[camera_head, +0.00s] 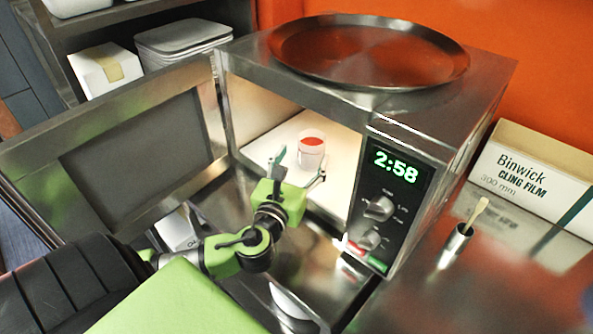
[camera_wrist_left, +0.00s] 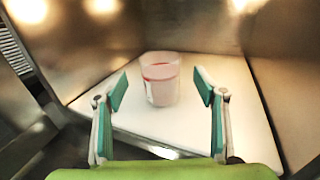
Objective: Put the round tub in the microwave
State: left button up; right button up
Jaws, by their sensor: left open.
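The round tub (camera_head: 311,150), clear with a red content or lid, stands upright on the pale floor plate inside the open microwave (camera_head: 440,140). It also shows in the left wrist view (camera_wrist_left: 161,82), ahead of the fingers. My left gripper (camera_head: 297,171) is open at the microwave's mouth. Its two fingers (camera_wrist_left: 164,92) point inward, one on each side of the tub's line, apart from it with nothing between them. The microwave door (camera_head: 130,160) stands wide open to the left. My right gripper is not in view.
A round metal tray (camera_head: 368,52) lies on top of the microwave. A cling film box (camera_head: 535,185) and a small metal cup with a brush (camera_head: 455,243) stand to the right. The steel counter (camera_head: 430,305) is clear in front. White lids (camera_head: 182,38) sit on a shelf behind.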

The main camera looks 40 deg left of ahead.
pick_arm(q)
jog(key=shift+v, duration=2.1)
